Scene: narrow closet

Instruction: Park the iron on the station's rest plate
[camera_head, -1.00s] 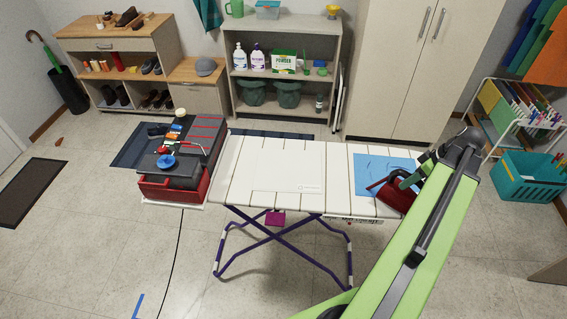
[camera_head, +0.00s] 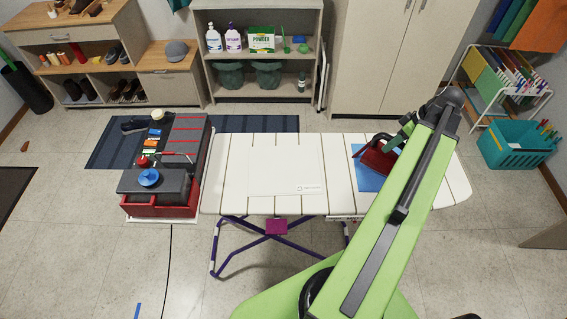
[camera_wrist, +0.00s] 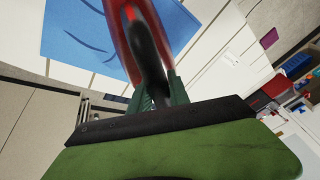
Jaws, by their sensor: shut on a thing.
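The red iron (camera_head: 376,160) with a dark handle is in my gripper (camera_head: 408,130), over the blue cloth (camera_head: 364,181) on the ironing board (camera_head: 231,190). In the wrist view the iron (camera_wrist: 124,32) points away from my gripper (camera_wrist: 155,95), whose fingers are closed on the handle. I cannot tell whether the sole touches the cloth. The red and dark grey station stands left of the board; its red-striped dark plate (camera_head: 187,130) is bare at the back right. My gripper is far to the right of it.
A blue knob (camera_head: 148,178) and small items (camera_head: 155,140) sit on the station's left side. A shelf unit (camera_head: 262,75) and tall cabinet (camera_head: 372,60) stand behind. A teal basket (camera_head: 514,148) is at the right. The board's middle holds a flat white panel (camera_head: 286,170).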

